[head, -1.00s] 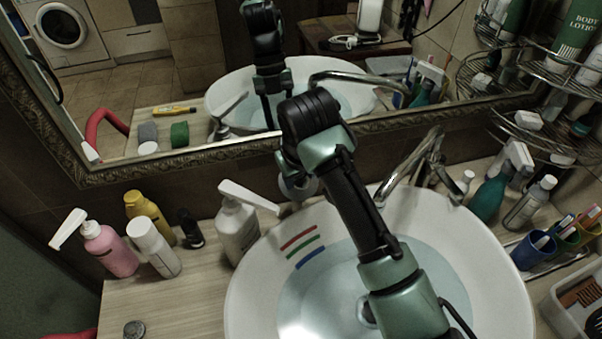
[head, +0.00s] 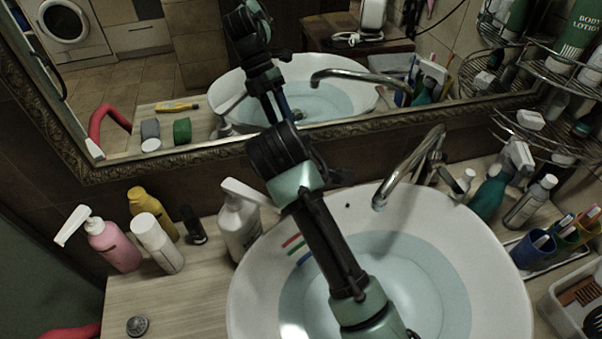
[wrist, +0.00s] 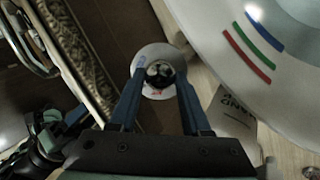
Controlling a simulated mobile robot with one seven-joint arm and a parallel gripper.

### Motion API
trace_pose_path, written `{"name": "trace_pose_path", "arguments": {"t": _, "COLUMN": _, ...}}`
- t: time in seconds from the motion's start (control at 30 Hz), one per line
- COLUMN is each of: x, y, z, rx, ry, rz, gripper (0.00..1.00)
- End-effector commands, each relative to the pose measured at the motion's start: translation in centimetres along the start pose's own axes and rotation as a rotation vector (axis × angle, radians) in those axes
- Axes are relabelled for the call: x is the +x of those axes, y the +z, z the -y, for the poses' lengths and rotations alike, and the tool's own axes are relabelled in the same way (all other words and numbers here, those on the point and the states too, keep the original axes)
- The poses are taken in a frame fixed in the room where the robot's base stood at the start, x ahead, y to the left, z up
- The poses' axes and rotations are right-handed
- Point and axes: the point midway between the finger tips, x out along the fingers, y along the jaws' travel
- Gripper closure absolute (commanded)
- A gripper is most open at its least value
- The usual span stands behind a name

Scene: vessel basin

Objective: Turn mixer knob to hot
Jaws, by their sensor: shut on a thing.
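The mixer knob (wrist: 160,72) shows in the wrist view as a small dark and white shape in the middle of a round pale plate (wrist: 150,53). The plate has a red mark at its lower edge and a blue mark at its left. My gripper (wrist: 161,80) has its two blue fingers on either side of the knob and is shut on it. In the head view my arm hides the knob and fingers. The curved metal faucet spout (head: 408,167) stands over the back of the basin (head: 490,255), apart from my arm.
A white pump bottle (head: 238,225) stands close left of my arm. A pink bottle (head: 115,248), a white bottle (head: 158,245) and a yellow bottle (head: 152,212) stand farther left. A framed mirror (head: 200,157) is behind. Wire shelves (head: 540,128) and cups (head: 535,250) are at right.

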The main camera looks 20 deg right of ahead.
Motion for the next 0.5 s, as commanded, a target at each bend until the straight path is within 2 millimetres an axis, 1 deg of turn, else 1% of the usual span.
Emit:
{"name": "trace_pose_path", "arguments": {"t": 0.2, "x": 0.00, "y": -0.03, "z": 0.09, "rx": -0.074, "ry": 0.023, "rz": -0.001, "gripper": 1.00}}
{"name": "trace_pose_path", "arguments": {"t": 0.5, "x": -0.01, "y": -0.05, "z": 0.12, "rx": -0.104, "ry": 0.031, "rz": -0.002, "gripper": 1.00}}
